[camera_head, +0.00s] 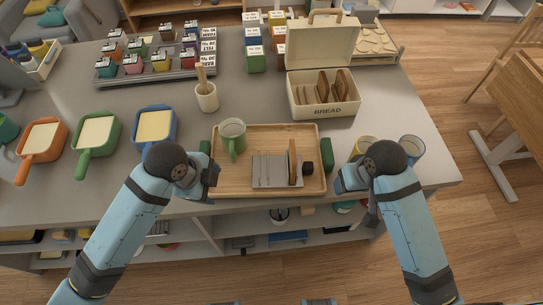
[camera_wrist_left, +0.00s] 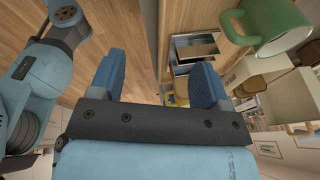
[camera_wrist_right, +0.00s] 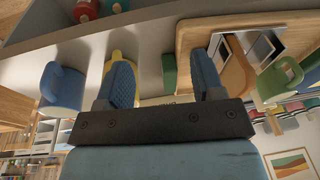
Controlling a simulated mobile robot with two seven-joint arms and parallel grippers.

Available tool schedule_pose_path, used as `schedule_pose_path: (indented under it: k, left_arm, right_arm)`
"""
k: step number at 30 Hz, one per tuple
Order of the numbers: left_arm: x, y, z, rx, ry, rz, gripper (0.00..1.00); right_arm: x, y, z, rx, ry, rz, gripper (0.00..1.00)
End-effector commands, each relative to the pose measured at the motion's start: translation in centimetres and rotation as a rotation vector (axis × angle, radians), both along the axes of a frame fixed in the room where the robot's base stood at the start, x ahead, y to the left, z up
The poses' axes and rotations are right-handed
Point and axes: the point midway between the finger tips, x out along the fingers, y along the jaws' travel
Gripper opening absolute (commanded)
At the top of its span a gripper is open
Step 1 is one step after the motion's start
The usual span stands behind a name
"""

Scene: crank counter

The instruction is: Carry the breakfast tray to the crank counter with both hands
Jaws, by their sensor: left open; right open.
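The wooden breakfast tray (camera_head: 235,178) lies on the grey counter near its front edge. It carries a green mug (camera_head: 232,133) and a metal toast rack (camera_head: 268,171) with a bread slice (camera_head: 292,160). Its green handles are at the left (camera_head: 205,148) and right (camera_head: 328,155) ends. My left gripper (camera_head: 209,180) is open by the front left corner; no handle shows between its fingers in the left wrist view (camera_wrist_left: 158,68). My right gripper (camera_head: 343,178) is open beside the right end. In the right wrist view, the right handle (camera_wrist_right: 170,72) appears between its fingers; I cannot tell the depth.
A yellow cup (camera_head: 366,146) and a blue cup (camera_head: 411,147) stand close to my right gripper. Orange, green and blue pans (camera_head: 155,126) sit left of the tray. A bread box (camera_head: 325,106) and a utensil crock (camera_head: 206,98) stand behind it. Shelves lie under the counter.

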Motion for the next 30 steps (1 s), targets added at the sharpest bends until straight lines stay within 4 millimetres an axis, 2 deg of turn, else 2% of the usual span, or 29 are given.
schedule_pose_path:
  k: [1,11,21,30]
  left_arm:
    - [1.0,-0.2,0.1,0.022,-0.014,-0.077,0.70]
    - [5.9,-0.5,0.3,0.161,-0.062,-0.606,0.70]
    - [11.5,2.0,1.4,0.298,-0.061,-1.091,0.70]
    - [14.7,4.4,2.6,0.353,-0.035,-1.342,0.70]
  right_arm:
    - [1.0,0.2,0.2,-0.002,0.007,-0.001,0.62]
    - [6.7,1.5,1.3,-0.018,0.068,-0.028,0.62]
    - [12.3,2.2,3.7,-0.058,0.127,-0.071,0.62]
    - [15.2,2.3,5.4,-0.089,0.161,-0.105,0.62]
